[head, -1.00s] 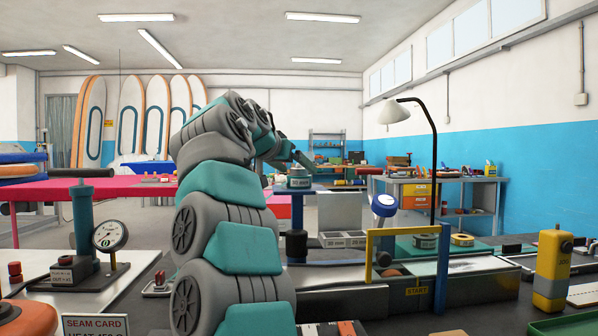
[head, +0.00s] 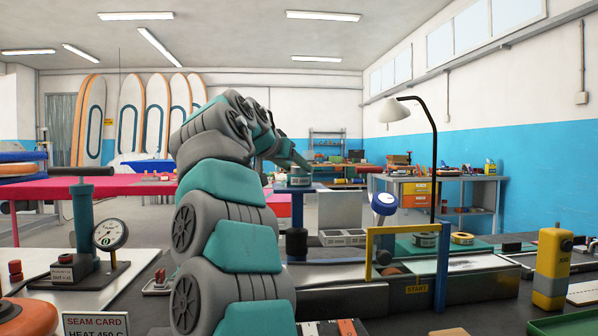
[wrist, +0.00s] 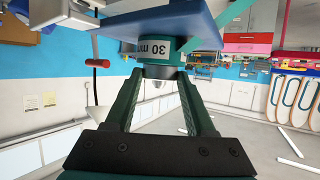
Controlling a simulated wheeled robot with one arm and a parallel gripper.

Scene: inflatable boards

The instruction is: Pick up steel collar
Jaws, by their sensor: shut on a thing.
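In the wrist view the collar (wrist: 154,48) appears upside down against the blue stand top (wrist: 185,22). My gripper (wrist: 161,78) has its two green fingers closed on the dark teal narrower part of the collar. The labelled part is between the fingertips and the stand. I cannot tell whether the collar still touches the stand. My arm hides part of the gripper in the head view.
A lamp (head: 394,111) and a yellow gate (head: 393,231) stand right of the stand. A gauge (head: 110,235) and a red table (head: 120,189) are left.

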